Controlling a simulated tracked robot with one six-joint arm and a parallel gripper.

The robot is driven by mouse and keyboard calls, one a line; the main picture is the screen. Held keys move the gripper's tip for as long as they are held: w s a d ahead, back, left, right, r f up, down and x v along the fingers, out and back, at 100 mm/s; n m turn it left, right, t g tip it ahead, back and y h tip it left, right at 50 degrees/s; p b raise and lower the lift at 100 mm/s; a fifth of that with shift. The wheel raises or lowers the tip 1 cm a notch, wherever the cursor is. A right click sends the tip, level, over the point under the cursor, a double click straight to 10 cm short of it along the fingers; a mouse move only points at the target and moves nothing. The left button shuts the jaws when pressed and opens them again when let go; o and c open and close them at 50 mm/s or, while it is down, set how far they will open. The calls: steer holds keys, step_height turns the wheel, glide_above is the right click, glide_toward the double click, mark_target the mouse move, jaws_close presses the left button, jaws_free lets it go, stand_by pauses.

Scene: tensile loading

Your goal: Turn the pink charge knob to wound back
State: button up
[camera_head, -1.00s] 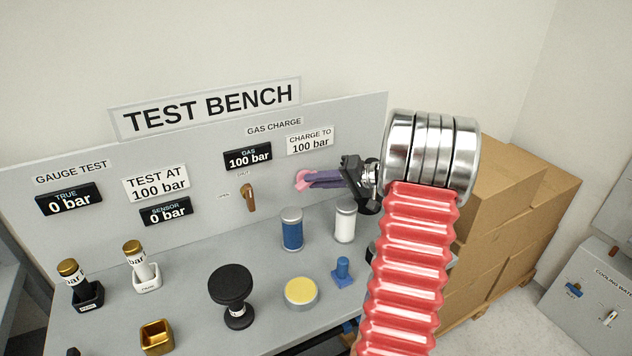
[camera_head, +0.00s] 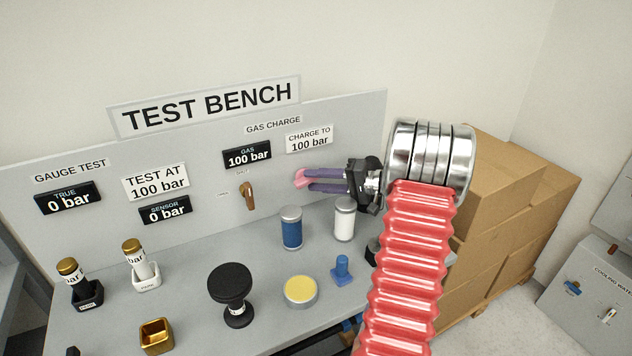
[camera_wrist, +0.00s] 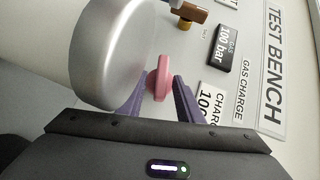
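The pink charge knob (camera_head: 300,179) is on the upright panel below the "CHARGE TO 100 bar" label. It also shows in the wrist view (camera_wrist: 160,80), as a round pink knob with a raised grip. My gripper (camera_head: 309,180) points left at the panel from the right, its purple fingers at the knob. In the wrist view my gripper (camera_wrist: 157,92) has its fingers spread either side of the knob, with a visible gap on the right. It is open. The fingertips partly cover the knob in the head view. The gas display (camera_head: 247,156) reads 100 bar.
A brown lever (camera_head: 248,196) is on the panel left of the knob. A white cylinder (camera_head: 344,220) and a blue cylinder (camera_head: 292,231) stand on the bench below my gripper. A large silver round body (camera_wrist: 110,50) is close in the wrist view. Cardboard boxes (camera_head: 500,220) stand right.

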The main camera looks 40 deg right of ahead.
steer(key=v, duration=1.3)
steer(key=shift+s+d, duration=0.15)
steer(key=shift+s, duration=0.25)
